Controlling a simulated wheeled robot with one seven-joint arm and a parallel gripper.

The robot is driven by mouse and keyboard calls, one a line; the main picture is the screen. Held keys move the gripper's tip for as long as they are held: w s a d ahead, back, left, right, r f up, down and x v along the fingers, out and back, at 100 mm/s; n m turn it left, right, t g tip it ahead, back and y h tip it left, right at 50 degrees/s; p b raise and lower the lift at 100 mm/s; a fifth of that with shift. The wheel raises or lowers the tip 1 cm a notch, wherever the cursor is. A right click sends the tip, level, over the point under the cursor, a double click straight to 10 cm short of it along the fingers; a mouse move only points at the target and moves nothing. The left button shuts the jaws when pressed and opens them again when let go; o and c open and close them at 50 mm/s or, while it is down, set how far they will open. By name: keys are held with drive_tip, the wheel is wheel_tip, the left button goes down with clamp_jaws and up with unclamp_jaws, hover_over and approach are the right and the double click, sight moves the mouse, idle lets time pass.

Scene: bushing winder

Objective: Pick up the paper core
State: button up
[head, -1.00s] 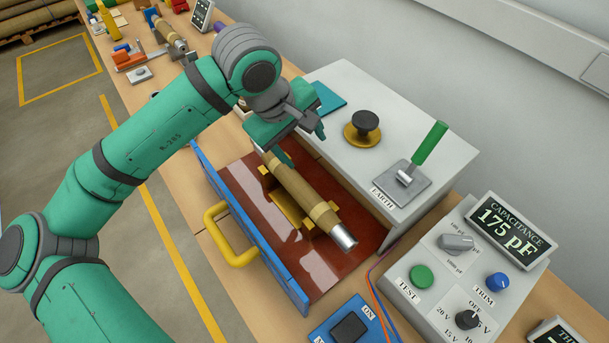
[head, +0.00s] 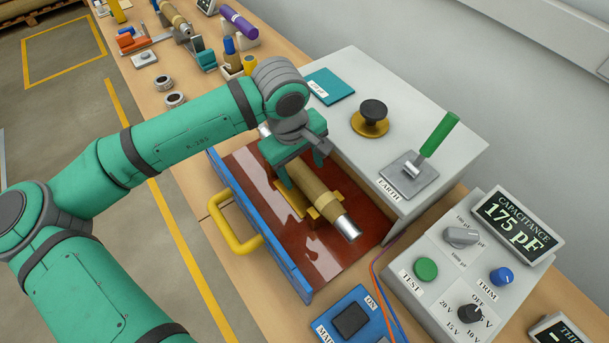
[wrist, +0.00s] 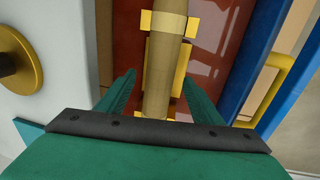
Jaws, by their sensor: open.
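The paper core (head: 316,191) is a brown roll with bare silver ends. It lies in a yellow cradle (head: 289,203) inside an open drawer with a red-brown floor (head: 318,253). My gripper (head: 302,171) is over the core's middle to far part, pointing down, with its fingers apart. In the wrist view, the core (wrist: 165,65) runs between the two green fingers of my gripper (wrist: 160,100), with a gap showing on each side. The hand hides part of the core, and I cannot tell how far down the fingers reach beside it.
The drawer's blue front (head: 262,232) has a yellow handle (head: 232,228). A grey cabinet (head: 345,135) with a green-handled earth lever (head: 437,136) stands right beside the drawer. A capacitance tester (head: 465,260) and a blue switch box (head: 350,320) are nearer.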

drive_tip(key=shift+w+f, duration=0.1)
drive_tip(key=shift+f, duration=1.15)
drive_tip(key=shift+d, duration=0.1)
clamp_jaws()
drive_tip(key=shift+w, duration=0.1)
